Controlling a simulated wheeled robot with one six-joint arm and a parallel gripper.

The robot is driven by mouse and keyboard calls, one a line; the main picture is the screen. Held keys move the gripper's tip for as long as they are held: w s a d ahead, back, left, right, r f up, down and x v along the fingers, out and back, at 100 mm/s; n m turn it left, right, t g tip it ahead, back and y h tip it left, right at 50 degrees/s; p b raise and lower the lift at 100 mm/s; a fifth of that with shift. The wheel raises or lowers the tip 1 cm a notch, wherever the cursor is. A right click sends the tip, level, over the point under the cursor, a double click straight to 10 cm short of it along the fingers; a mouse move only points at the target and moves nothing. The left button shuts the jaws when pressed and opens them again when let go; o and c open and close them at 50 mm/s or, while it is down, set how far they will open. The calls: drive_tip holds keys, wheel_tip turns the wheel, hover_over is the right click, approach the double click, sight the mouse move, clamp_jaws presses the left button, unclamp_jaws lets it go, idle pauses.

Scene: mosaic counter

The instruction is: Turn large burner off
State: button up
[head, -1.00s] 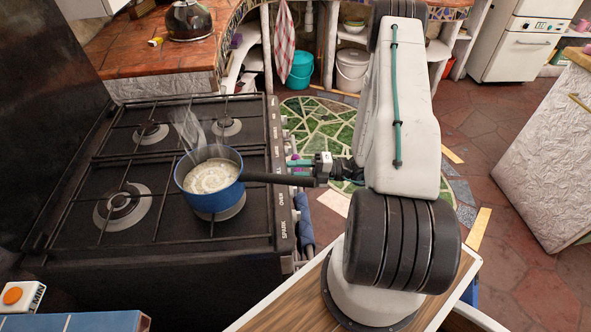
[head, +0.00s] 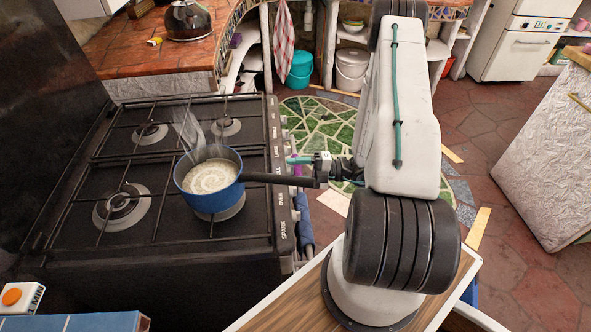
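The black gas stove (head: 165,246) stands at the left with several burners under its grate. A blue pot (head: 212,191) of pale, steaming liquid sits over the front right burner, its black handle reaching right toward my arm. An uncovered large burner (head: 122,204) is to its left. Labels run along the stove's right edge (head: 283,190); the knobs on that side are mostly hidden. My gripper (head: 299,160) is at the stove's right side, just above the pot handle in the picture, pointing left at the knob side. Its fingers are too small and partly hidden to judge, and contact is unclear.
A tiled counter (head: 125,50) with a kettle (head: 188,20) lies behind the stove. An orange button timer (head: 18,296) is at the lower left. A blue cloth (head: 304,220) hangs at the stove's front. Floor is open to the right.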

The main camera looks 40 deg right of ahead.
drive_tip(key=shift+r, duration=0.1)
drive_tip(key=v, duration=0.7)
drive_tip(key=shift+s+d, duration=0.25)
drive_tip(key=shift+d, duration=0.05)
idle(0.5)
